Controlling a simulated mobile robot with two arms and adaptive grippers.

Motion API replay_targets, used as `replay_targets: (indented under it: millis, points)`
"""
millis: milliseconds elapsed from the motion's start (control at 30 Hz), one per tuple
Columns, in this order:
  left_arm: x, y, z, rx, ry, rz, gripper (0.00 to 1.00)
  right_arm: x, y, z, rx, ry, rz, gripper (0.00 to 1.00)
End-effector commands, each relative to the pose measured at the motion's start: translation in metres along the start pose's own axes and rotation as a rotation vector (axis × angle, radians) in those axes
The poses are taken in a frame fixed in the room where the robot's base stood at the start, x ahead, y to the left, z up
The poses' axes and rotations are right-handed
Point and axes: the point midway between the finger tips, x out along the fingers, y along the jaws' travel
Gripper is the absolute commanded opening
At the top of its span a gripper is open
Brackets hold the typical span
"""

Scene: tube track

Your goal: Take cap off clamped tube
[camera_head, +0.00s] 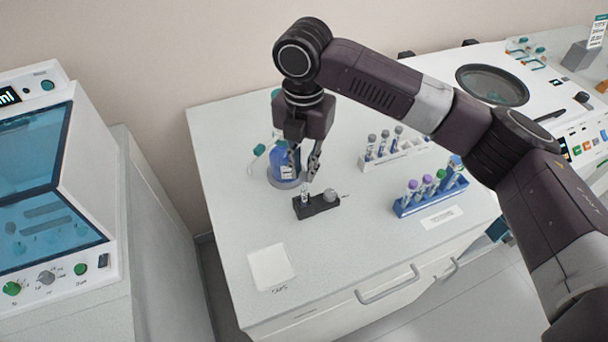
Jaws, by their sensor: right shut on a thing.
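A small black clamp block (321,207) sits near the middle of the white bench. A clear tube (305,196) stands upright at its left end, and a grey round knob (330,195) is at its right end. My right gripper (304,176) points down from above, directly over the tube. Its fingers are closed around the tube's top end, where the cap is; the cap is mostly hidden between the fingertips. My left gripper is not in view.
A white square pad (270,267) with a label lies front left on the bench. A blue-liquid bottle (282,165) stands behind the gripper. A blue rack (430,196) of capped tubes and a white rack (396,154) stand to the right. The bench front is clear.

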Motion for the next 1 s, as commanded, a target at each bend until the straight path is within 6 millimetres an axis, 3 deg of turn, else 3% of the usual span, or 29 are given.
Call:
replay_targets:
  millis: [333,500,700,1000]
  points:
    - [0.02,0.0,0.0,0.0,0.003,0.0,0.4,-0.084,0.001,0.001,0.001,-0.003,0.004,0.05]
    - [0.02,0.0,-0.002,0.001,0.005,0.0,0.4,-0.127,0.0,0.001,0.002,-0.005,0.0,0.05]
    - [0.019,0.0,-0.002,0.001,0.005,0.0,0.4,-0.156,0.0,0.001,0.002,-0.002,-0.001,0.05]
    - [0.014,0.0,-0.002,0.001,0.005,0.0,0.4,-0.176,0.0,0.0,0.001,0.0,-0.001,0.05]
